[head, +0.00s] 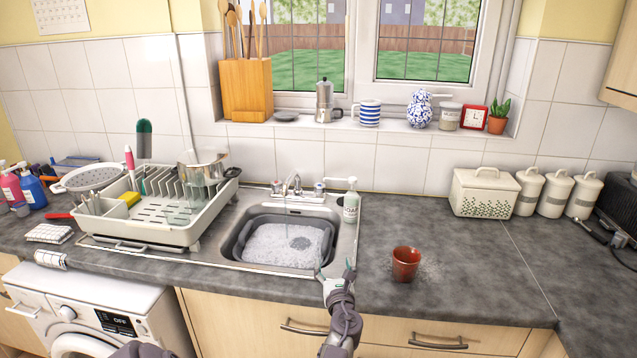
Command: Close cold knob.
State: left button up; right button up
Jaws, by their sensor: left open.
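The tap (293,183) stands at the back of the sink, with a thin stream of water falling from its spout. The right-hand knob (319,188), with a bluish mark, looks like the cold one. The other knob (277,187) is left of the spout. How far each knob is turned is too small to tell.
A grey basin (238,240) of suds sits in the sink. A soap bottle (351,203) stands just right of the right-hand knob. A dish rack (190,235) with dishes is left of the sink. A red-brown cup (406,263) stands on the otherwise fairly clear counter (440,225) to the right.

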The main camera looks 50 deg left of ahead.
aim_at(320, 188)
jog(key=i+j, duration=0.15)
jog(key=j, duration=0.15)
jog(key=i+j, duration=0.15)
jog(key=j, duration=0.2)
jog(key=i+j, duration=0.15)
jog(key=j, duration=0.15)
jog(key=i+j, duration=0.15)
jog(key=j, duration=0.15)
jog(key=i+j, duration=0.1)
jog(key=j, duration=0.3)
jog(key=i+j, duration=0.1)
jog(key=j, duration=0.25)
